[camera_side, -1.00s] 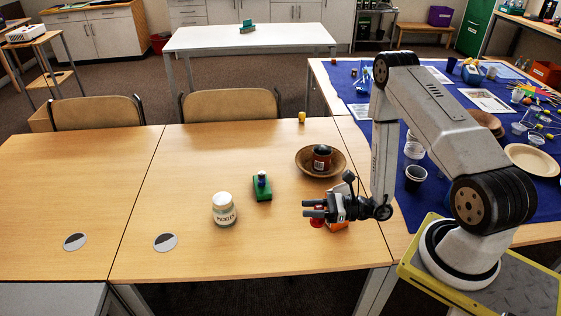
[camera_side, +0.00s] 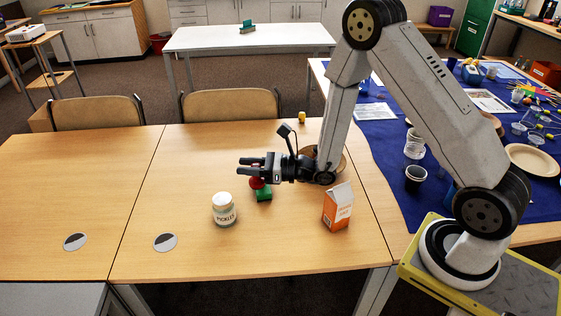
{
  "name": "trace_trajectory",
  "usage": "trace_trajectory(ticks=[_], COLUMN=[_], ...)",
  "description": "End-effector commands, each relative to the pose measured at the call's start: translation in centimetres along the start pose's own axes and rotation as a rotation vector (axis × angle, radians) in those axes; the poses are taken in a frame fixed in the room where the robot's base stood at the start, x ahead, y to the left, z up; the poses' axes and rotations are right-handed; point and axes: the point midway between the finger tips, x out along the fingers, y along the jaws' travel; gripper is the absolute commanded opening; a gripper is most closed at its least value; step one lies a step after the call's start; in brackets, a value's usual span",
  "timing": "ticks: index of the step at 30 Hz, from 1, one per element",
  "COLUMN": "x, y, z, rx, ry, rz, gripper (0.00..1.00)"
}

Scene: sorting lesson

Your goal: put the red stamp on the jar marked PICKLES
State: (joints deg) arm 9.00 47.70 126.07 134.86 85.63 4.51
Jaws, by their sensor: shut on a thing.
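My gripper (camera_side: 244,168) is shut on the red stamp (camera_side: 257,183), which hangs beneath its fingers above the table. The jar marked PICKLES (camera_side: 223,211) stands upright on the table, with a white lid and its label facing the camera. It is below and left of my gripper in the picture, apart from the stamp.
An orange and white carton (camera_side: 338,207) stands to the right. A brown bowl (camera_side: 341,160) behind my arm is mostly hidden. A small yellow object (camera_side: 302,117) is at the table's back edge. The table (camera_side: 180,205) left of the jar is clear except for two flat round discs.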

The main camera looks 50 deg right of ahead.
Motion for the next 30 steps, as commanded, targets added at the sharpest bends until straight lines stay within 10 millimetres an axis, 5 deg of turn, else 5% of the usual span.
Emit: trace_trajectory(ticks=[11, 30], x=[0.9, 7.8], y=[-0.5, -4.5], z=[-0.4, -4.0], rx=[0.000, -0.001], ry=[0.001, 0.001], rz=[0.001, 0.000], gripper=[0.00, 0.00])
